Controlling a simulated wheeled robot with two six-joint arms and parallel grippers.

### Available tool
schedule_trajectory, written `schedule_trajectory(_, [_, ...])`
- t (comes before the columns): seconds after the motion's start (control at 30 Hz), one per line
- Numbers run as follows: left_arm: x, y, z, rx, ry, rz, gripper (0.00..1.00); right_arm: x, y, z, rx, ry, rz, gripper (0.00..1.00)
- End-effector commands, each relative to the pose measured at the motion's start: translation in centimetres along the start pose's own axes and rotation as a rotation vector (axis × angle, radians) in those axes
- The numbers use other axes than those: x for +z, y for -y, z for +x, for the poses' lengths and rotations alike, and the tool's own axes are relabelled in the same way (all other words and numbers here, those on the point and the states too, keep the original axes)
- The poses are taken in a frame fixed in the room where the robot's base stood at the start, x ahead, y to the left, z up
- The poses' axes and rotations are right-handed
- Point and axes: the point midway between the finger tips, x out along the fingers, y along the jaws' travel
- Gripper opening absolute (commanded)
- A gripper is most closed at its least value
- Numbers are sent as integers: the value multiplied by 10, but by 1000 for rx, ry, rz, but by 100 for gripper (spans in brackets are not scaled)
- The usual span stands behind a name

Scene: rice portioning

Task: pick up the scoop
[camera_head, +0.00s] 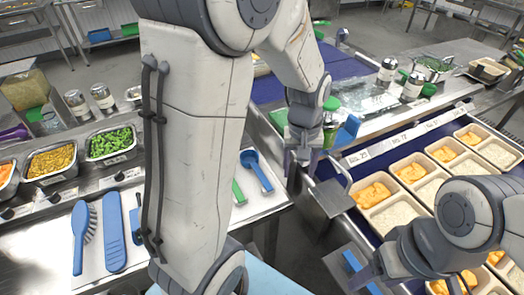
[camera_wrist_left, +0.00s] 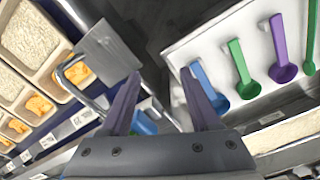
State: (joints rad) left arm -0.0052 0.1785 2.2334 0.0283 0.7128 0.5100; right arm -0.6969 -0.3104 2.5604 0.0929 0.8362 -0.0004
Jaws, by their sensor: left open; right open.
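Several scoops lie on a white tray. In the left wrist view they are a blue scoop (camera_wrist_left: 207,88), a green scoop (camera_wrist_left: 243,75), a purple scoop (camera_wrist_left: 281,58) and another green one at the right edge. The head view shows the blue scoop (camera_head: 257,172) and part of the green scoop (camera_head: 238,191); my left arm hides the others. My left gripper (camera_head: 299,158) is open and empty, right of the blue scoop. In its wrist view, the right finger of the gripper (camera_wrist_left: 160,95) appears close to the blue handle. My right gripper (camera_head: 367,276) is at lower right, open.
A metal piece with a handle (camera_head: 330,198) stands beside the tray. Trays of rice and orange food (camera_head: 412,172) fill the right side. A blue brush (camera_head: 80,235) and pans of corn (camera_head: 51,160) and green vegetables (camera_head: 110,142) are at left.

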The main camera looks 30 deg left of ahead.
Motion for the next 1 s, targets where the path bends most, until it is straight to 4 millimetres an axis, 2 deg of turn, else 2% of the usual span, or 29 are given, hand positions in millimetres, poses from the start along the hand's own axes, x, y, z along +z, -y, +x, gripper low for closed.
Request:
schedule_trajectory(0.03, [-24,20,9,-9,5,-131,62,0,0,-2,0,0,0,69])
schedule_trajectory(0.1, [-48,41,18,-15,3,-270,62,0,0,-2,0,0,0,69])
schedule_trajectory(0.2, [-70,66,29,-22,2,-413,62,0,0,-3,0,0,0,69])
schedule_trajectory(0.3, [-81,80,37,-26,1,-494,62,0,0,-4,0,0,0,69])
schedule_trajectory(0.6, [-84,84,80,-27,2,-516,62,0,0,-7,0,0,0,69])
schedule_trajectory(0.83, [-82,85,97,-27,2,-514,62,-1,1,-11,0,0,0,69])
schedule_trajectory(1.0, [-79,92,121,-28,5,-514,62,-1,1,-20,0,0,0,69])
